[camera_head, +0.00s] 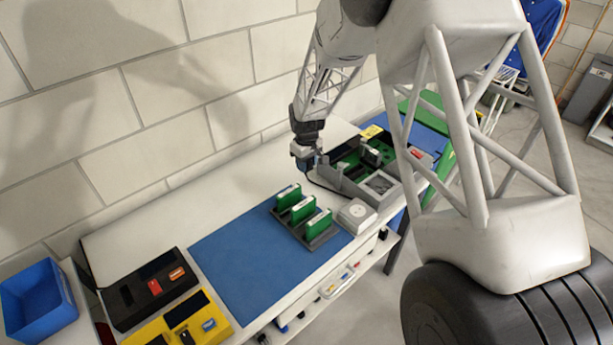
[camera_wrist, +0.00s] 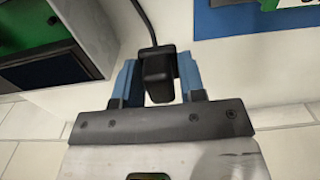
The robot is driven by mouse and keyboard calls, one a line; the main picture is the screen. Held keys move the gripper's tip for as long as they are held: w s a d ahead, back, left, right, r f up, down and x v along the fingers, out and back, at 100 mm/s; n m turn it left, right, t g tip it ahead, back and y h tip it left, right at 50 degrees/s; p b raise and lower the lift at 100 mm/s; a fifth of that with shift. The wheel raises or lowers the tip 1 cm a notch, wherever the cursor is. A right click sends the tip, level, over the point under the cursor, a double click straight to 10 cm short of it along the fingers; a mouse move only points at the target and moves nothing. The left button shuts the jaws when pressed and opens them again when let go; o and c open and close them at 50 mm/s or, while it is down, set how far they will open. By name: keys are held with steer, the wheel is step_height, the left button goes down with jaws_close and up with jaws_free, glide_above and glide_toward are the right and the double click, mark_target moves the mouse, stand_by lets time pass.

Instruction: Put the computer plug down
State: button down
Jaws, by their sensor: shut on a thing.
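The computer plug (camera_wrist: 158,72) is black, with a black cable running from its far end toward the top of the wrist view. My gripper (camera_wrist: 158,85) has its two blue fingers shut on the plug, one on each side. In the head view my gripper (camera_head: 306,163) points down above the white table (camera_head: 115,227), near the wall and beside the grey computer case (camera_head: 347,185). The plug is hard to make out there. A thin dark cable shows between the gripper and the case.
The open case stands just right of my gripper. A rack of green boards (camera_head: 302,215) and a white box (camera_head: 357,214) stand nearer the front. A blue mat (camera_head: 245,262) lies to the left, largely clear. Black (camera_head: 125,309) and yellow (camera_head: 160,329) cases stand at the far left.

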mark_target(306, 183)
steer(key=shift+f, duration=0.95)
steer(key=shift+f, duration=0.1)
steer(key=shift+f, duration=1.75)
steer(key=shift+f, duration=0.6)
steer(key=c, duration=0.7)
jaws_free()
steer(key=shift+r, duration=0.15)
step_height(306, 183, up, 13)
steer(key=shift+f, duration=0.1)
